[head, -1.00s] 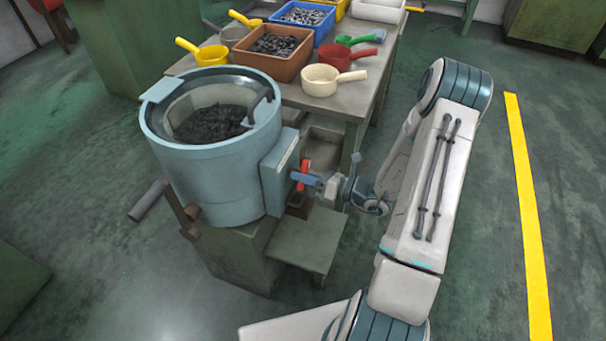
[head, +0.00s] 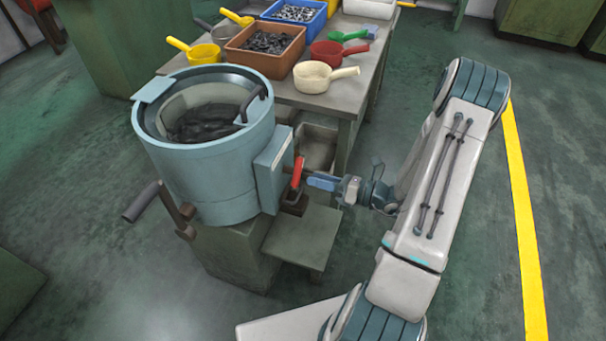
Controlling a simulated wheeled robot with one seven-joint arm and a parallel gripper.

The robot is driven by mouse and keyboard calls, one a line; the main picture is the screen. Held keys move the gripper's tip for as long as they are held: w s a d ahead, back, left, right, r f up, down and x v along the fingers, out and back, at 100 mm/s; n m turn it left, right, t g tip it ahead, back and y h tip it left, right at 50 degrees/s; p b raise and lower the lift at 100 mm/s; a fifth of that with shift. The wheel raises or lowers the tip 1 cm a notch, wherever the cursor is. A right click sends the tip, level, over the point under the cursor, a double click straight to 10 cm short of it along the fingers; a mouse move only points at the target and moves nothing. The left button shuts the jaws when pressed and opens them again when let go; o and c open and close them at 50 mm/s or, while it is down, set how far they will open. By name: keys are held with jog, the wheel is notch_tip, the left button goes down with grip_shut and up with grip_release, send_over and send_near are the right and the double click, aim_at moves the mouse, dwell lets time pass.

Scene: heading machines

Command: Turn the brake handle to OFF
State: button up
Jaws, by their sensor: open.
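The red brake handle (head: 297,172) sits on the right side of a light blue drum machine (head: 208,165), next to its flat side box. It stands fairly upright, leaning slightly. My gripper (head: 312,178) is open just right of the handle, with its blue finger pointing left towards it. A small gap seems to show between the blue finger and the handle; I cannot tell whether the other finger touches it. Any ON or OFF marking is too small to read.
A workbench (head: 338,103) behind the drum holds an orange bin (head: 264,67), a blue bin, and several coloured scoops. A crank handle (head: 141,202) juts from the drum's left. A green step (head: 300,240) lies below the brake handle. Open floor lies to the right.

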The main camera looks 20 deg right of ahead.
jog(key=v, duration=0.7)
jog(key=shift+d, duration=0.15)
jog(key=shift+s, duration=0.1)
